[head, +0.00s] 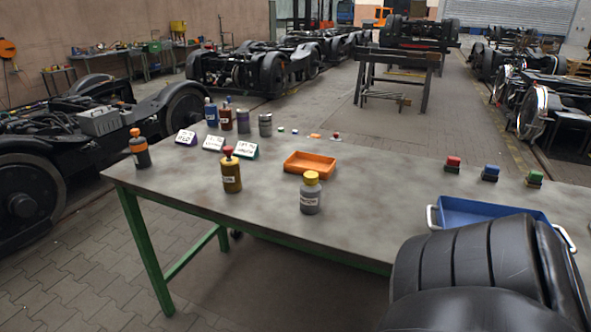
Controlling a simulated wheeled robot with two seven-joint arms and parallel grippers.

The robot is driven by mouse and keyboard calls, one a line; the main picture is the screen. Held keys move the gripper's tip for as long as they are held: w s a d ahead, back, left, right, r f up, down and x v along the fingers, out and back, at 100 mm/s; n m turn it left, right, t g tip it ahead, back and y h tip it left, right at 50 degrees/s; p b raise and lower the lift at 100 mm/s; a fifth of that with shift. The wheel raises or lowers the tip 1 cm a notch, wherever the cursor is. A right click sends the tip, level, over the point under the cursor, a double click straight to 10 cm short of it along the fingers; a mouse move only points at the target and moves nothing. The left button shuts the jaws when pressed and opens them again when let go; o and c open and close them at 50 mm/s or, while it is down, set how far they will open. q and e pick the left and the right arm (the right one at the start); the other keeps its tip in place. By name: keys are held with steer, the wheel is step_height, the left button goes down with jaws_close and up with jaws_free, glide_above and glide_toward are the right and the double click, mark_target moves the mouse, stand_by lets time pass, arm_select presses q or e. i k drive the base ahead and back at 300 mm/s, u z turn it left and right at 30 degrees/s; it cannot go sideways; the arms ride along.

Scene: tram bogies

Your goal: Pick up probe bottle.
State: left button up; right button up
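Several bottles stand upright on the grey table, and I cannot tell which is the probe bottle. A grey bottle with a yellow cap (311,193) is near the front edge, and a dark yellow bottle with a red top (231,170) is left of it. A dark bottle with an orange band and cap (139,149) stands at the left corner. At the back left are a blue bottle (211,112), a brown-red bottle (226,118), a purplish bottle (243,121) and a grey can (265,125). Neither of my grippers shows.
An orange tray (310,163) lies behind the yellow-capped bottle. White label signs (214,143) stand at the back left. My black arm part covers some of the blue tray (470,207). The table's middle right is clear.

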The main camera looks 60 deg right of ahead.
mark_target(309, 195)
steer(key=z, duration=0.75)
steer(key=i, duration=0.85)
steer(key=z, duration=0.85)
